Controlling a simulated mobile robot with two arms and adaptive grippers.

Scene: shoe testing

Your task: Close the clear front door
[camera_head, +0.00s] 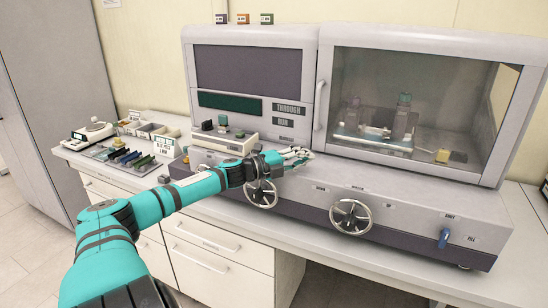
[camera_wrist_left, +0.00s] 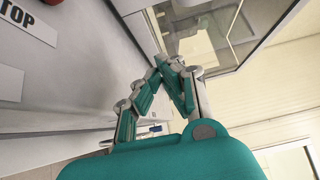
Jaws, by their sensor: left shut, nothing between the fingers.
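The clear front door (camera_head: 420,95) is a glass pane in a light grey frame on the right half of the machine, with an upright handle (camera_head: 321,105) on its left side. It looks flush or nearly flush with the housing; I cannot tell whether it is fully shut. My left gripper (camera_head: 304,154) is shut and empty, just below and left of the door's lower left corner, above the machine's front ledge. In the left wrist view the gripper's fingertips (camera_wrist_left: 167,64) meet, and the door's glass (camera_wrist_left: 215,30) shows beyond them.
Two handwheels (camera_head: 350,217) and a blue lever (camera_head: 444,238) project from the machine's front. Trays and a scale (camera_head: 90,133) stand on the counter at left. The air before the door is clear.

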